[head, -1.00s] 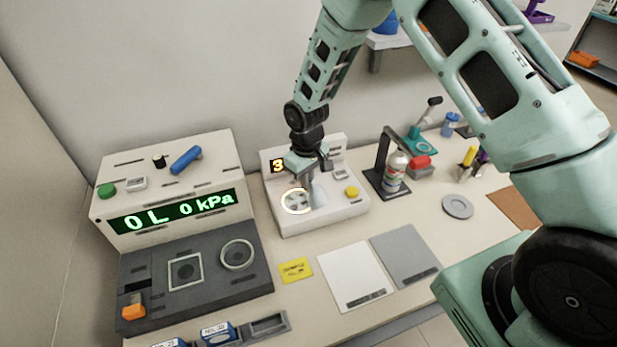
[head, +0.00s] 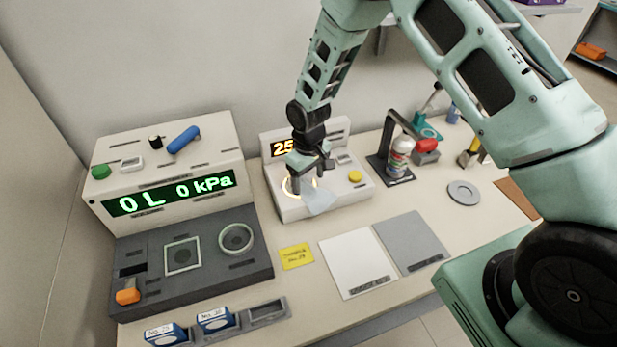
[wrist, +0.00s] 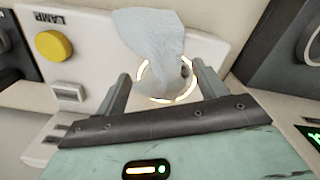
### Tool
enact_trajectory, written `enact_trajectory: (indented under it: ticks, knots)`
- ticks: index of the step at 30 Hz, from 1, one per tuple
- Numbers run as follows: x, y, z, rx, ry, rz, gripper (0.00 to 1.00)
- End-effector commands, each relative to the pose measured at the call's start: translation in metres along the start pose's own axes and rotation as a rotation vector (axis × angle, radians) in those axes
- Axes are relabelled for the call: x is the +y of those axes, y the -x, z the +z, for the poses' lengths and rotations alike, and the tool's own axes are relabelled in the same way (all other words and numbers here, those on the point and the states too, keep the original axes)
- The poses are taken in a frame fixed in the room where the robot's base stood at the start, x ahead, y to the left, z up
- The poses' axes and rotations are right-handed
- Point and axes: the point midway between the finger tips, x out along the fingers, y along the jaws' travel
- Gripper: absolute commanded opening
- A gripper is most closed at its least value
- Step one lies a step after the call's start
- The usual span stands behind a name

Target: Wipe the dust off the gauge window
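A pale blue-grey cloth (head: 318,201) hangs at the fingertips of my gripper (head: 307,183). In the wrist view the cloth (wrist: 150,35) bunches between the two spread fingers of my gripper (wrist: 162,80) and trails away beyond them. The glowing round window (head: 287,187) is on the white instrument (head: 350,185). My gripper and the cloth are over it and hide most of it. In the wrist view its bright ring (wrist: 150,98) shows around the cloth. I cannot tell whether dust is left on it. The instrument's orange display (head: 284,147) reads about 25.
A larger white console with a green kPa display (head: 170,193) stands on the left. A yellow button (head: 355,176) sits right of the window. A bottle (head: 400,155) in a dark stand is farther right. White (head: 357,262) and grey (head: 411,242) mats lie in front.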

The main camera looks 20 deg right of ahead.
Motion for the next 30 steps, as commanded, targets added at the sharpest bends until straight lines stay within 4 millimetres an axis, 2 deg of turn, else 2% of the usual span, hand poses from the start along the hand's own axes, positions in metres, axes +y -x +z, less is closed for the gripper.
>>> enact_trajectory:
  ticks: [11,26,30]
  knots:
    - [0.000,-0.002,0.000,0.000,0.000,0.000,0.73]
    - [0.000,-0.026,0.000,0.000,0.000,0.000,0.73]
    - [0.000,-0.024,0.000,0.000,0.000,0.000,0.54]
